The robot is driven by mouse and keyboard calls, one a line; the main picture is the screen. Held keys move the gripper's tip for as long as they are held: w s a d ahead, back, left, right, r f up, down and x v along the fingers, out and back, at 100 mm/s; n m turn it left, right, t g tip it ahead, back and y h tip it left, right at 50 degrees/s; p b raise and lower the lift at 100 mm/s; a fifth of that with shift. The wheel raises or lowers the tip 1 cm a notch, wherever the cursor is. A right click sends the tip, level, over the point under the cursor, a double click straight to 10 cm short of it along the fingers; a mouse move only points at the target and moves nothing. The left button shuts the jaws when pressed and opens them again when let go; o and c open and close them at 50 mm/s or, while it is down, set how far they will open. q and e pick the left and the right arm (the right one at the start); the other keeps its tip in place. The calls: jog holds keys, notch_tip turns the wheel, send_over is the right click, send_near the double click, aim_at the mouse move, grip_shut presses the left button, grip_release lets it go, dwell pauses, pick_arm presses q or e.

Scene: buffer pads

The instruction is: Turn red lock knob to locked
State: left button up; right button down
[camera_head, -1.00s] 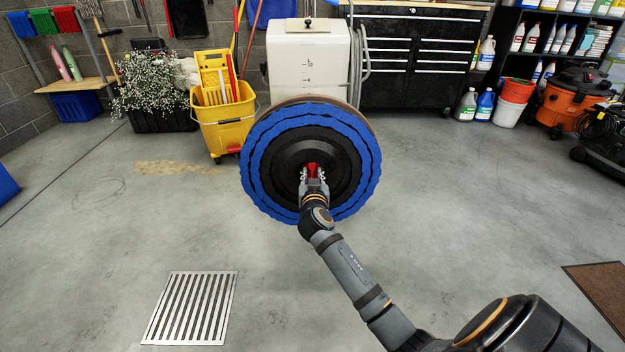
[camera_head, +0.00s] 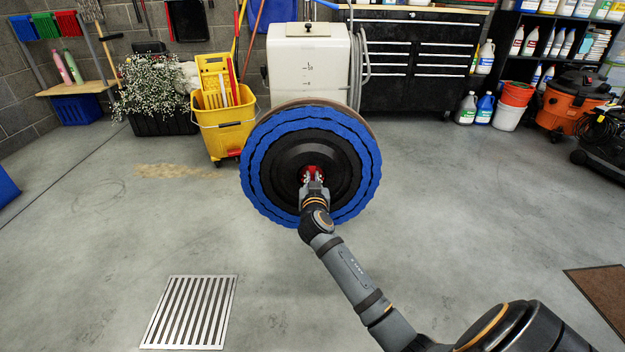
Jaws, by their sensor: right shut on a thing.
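The red lock knob (camera_head: 313,170) sits at the centre of a round buffer pad (camera_head: 262,160) with a blue scalloped rim and a black middle. My right gripper (camera_head: 313,175) is at the knob and shut on it, with the fingers on its sides. The gripper covers most of the knob, so its turn angle cannot be read. The pad faces me, in front of a white tank (camera_head: 307,60). My left gripper does not show.
A yellow mop bucket (camera_head: 224,125) stands left of the pad, beside a planter of white flowers (camera_head: 153,88). A black tool chest (camera_head: 420,60) stands behind. A metal floor drain (camera_head: 190,312) lies at the front left.

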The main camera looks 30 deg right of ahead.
jog(key=m+b, duration=0.4)
jog(key=m, duration=0.1)
jog(key=shift+f+b, duration=0.3)
jog(key=shift+b, duration=0.1)
jog(key=shift+m+b, duration=0.3)
jog(key=shift+m, duration=0.2)
jog(key=shift+r, duration=0.2)
jog(key=shift+r+m, duration=0.1)
jog(key=shift+m, duration=0.2)
